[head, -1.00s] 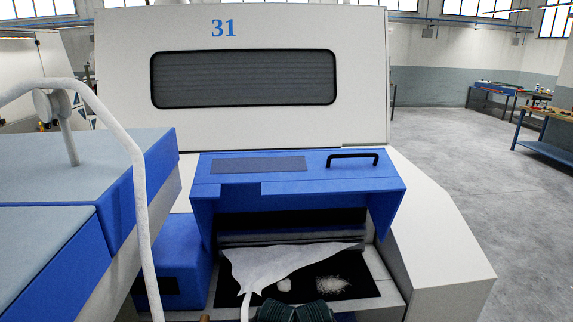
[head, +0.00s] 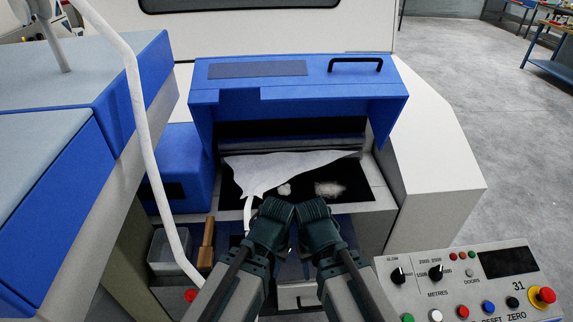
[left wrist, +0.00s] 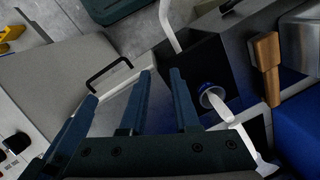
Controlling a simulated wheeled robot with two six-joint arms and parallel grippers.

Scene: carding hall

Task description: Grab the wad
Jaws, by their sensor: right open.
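On the black plate under the raised blue cover lie a small compact white wad (head: 284,189) and, to its right, a thinner wispy patch of white fluff (head: 328,188). A white fibre web (head: 285,165) hangs behind them and narrows at left into a strand. My left gripper (head: 276,208) and right gripper (head: 313,208) are side by side, just in front of the plate in the picture, apart from the wad. The right is open. In the left wrist view the left gripper (left wrist: 162,75) has a gap between its fingers and holds nothing. I cannot make out the wad there.
The blue cover (head: 300,85) with a black handle overhangs the plate. A control panel (head: 465,285) with buttons is at lower right. Floor at right is open.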

